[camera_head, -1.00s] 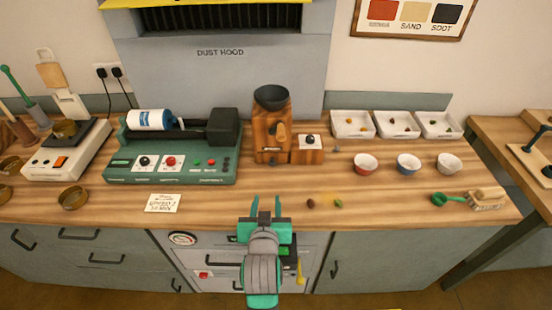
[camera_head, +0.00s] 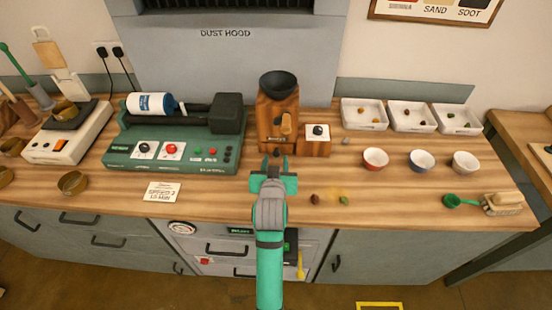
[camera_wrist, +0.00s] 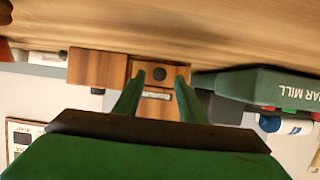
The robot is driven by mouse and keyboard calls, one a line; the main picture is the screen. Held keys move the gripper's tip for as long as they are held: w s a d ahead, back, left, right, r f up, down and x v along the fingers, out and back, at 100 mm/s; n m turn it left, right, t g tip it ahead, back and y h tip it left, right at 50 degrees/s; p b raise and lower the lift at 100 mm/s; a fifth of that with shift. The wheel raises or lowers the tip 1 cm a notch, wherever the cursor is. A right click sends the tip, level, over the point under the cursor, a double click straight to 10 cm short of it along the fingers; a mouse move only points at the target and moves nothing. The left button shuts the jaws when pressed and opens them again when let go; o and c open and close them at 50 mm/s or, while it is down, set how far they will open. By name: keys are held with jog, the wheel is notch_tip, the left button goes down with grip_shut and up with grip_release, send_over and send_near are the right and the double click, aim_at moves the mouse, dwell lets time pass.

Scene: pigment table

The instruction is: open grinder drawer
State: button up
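The wooden grinder (camera_head: 277,105) with a black funnel stands at the back middle of the bench in the head view. My gripper (camera_head: 276,164) is just in front of its base and hides the lower front. In the wrist view, which is upside down, the small wooden drawer front (camera_wrist: 172,70) shows a dark round knob (camera_wrist: 159,74). My gripper (camera_wrist: 159,80) is open, with one green finger on each side of the knob in the picture. The fingers look apart from the knob; the remaining distance is hard to tell. The drawer looks shut.
A wooden block with a black knob (camera_head: 318,132) adjoins the grinder on the right. The green mill (camera_head: 175,150) is close on the left. Bowls (camera_head: 375,160) and white trays (camera_head: 364,114) stand to the right. Two small lumps (camera_head: 315,197) lie near the front edge.

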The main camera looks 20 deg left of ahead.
aim_at(277, 148)
jog(key=shift+x, duration=1.1)
